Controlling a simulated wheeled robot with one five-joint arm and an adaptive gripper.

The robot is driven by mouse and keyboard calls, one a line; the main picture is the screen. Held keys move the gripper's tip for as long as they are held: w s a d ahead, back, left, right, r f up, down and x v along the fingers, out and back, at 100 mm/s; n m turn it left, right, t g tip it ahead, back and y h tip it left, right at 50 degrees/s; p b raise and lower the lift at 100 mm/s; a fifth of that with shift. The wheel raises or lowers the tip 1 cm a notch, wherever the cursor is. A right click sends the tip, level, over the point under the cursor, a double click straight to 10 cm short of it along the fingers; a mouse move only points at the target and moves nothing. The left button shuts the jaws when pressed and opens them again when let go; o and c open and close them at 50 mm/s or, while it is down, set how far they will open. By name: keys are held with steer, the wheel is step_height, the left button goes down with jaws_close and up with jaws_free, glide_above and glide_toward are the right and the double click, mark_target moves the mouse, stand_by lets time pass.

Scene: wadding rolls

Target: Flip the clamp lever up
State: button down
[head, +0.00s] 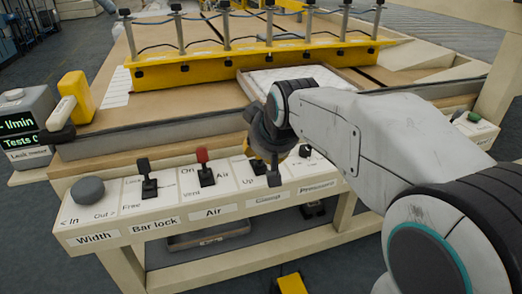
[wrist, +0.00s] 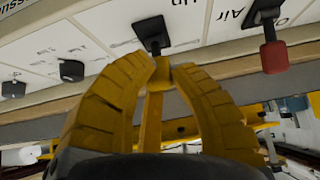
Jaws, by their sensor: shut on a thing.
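The clamp lever stands on the white sloping control panel, between the Air lever and the Pressure control. In the head view its black base (head: 273,179) shows just below my gripper (head: 265,148), by the "Up" label. In the wrist view the base (wrist: 153,33) is at top centre, and the lever runs from it to my fingertips. My gripper (wrist: 165,72) has its yellow fingers closed around the lever's end, which they mostly hide. The lever appears to point upward from its base, much as the Air lever does, but its exact angle is hard to tell.
The red-knobbed Air lever (head: 202,156) stands close left of my gripper, and the black Bar lock lever (head: 144,166) is further left. A grey Width knob (head: 88,190) is at the panel's left end. Behind is a table with a yellow bar (head: 200,70) carrying several posts.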

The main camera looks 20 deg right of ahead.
steer(key=c, duration=1)
jaws_free()
steer(key=shift+d, duration=0.1)
steer(key=shift+s+r, duration=0.1)
steer(key=v, duration=1.1)
steer(key=shift+s+r, duration=0.25)
steer(key=shift+r, duration=0.1)
steer(key=s+r+g+p, duration=0.1)
steer(key=s+r+p, duration=0.1)
steer(key=s+p, duration=0.3)
steer(key=s+r+g+p, duration=0.2)
steer(key=s+p, duration=0.3)
steer(key=p, duration=0.9)
steer(key=s+r+g+p, duration=0.1)
steer(key=s+r+p, duration=0.3)
steer(key=p, duration=0.5)
steer(key=shift+s, duration=1)
